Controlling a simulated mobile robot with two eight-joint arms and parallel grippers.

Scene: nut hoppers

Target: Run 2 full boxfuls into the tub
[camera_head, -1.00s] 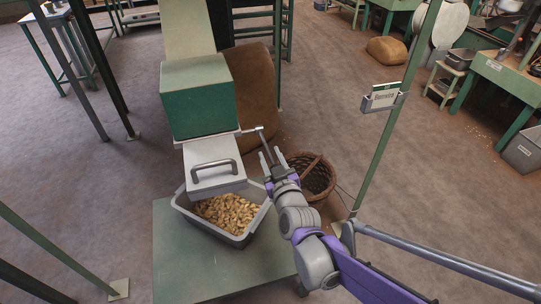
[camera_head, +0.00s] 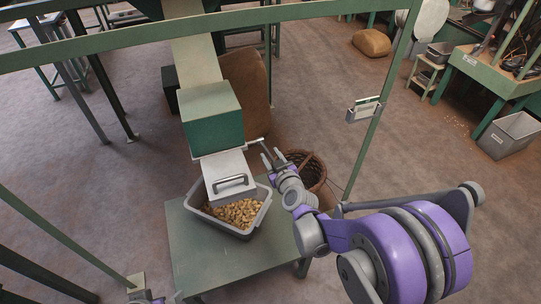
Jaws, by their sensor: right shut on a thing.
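The green hopper (camera_head: 213,128) stands over a pale grey box (camera_head: 226,166) with a dark handle (camera_head: 231,182) on its front. A thin metal lever (camera_head: 254,140) sticks out on the box's right side. Below, the grey tub (camera_head: 244,234) sits on a green table and holds a layer of brown nuts (camera_head: 236,212). The box hides the tub's back part. My right gripper (camera_head: 270,157) is at the lever's outer end, shut on it; the exact contact is small in view. Only a scrap of my left arm shows at the bottom edge, without its fingers.
The green table (camera_head: 200,262) has bare room left of and in front of the tub. A wicker basket (camera_head: 312,175) and a brown sack (camera_head: 247,90) stand behind. A green post with a card holder (camera_head: 364,108) rises at right, and a green beam crosses the top.

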